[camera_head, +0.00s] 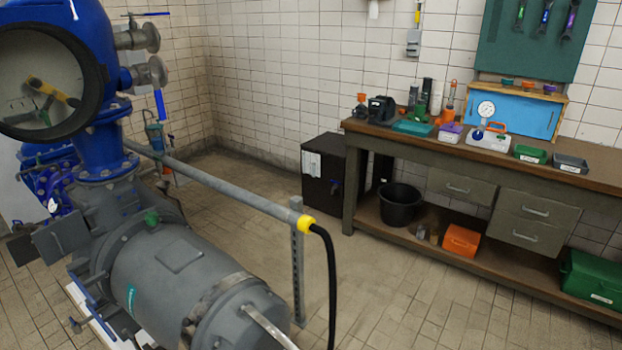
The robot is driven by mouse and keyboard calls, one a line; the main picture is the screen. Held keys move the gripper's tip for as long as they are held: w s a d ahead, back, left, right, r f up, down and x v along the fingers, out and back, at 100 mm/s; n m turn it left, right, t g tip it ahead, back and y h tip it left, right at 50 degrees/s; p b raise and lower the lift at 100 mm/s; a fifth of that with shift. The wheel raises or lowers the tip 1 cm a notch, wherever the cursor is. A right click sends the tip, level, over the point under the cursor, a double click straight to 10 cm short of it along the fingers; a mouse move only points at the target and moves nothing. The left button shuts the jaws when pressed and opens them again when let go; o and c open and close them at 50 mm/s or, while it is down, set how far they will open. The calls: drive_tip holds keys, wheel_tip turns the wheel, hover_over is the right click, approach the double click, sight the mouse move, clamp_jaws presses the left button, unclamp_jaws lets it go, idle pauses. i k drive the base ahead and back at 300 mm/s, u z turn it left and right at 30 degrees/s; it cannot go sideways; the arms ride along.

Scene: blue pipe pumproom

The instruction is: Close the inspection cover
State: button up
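On the blue pipe (105,140) at the upper left is a large round face with a thick black rim (97,88). Inside the rim are a pale grey area and a yellow-handled part (52,92) with a green piece beside it. I cannot tell whether this round part is the inspection cover, or whether it stands open or shut. Its left side is cut off by the picture edge. Dark grey flat plates (62,234) stick out beside the grey pump body (180,270) at the lower left. My gripper is not in view.
A grey rail (220,185) with a yellow end (306,222) and a hanging black hose (331,280) crosses the middle, on a post (298,265). A workbench (400,142) with tools stands right. Tiled floor (400,290) between is clear.

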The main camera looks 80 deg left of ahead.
sight(66, 239)
drive_tip(key=u, duration=1.6)
drive_tip(key=k, duration=0.1)
drive_tip(key=u, duration=2.65)
drive_tip(key=k, duration=0.9)
drive_tip(key=z, duration=0.2)
drive_tip(key=i, duration=0.9)
drive_tip(key=k, duration=0.2)
drive_tip(key=u, duration=0.1)
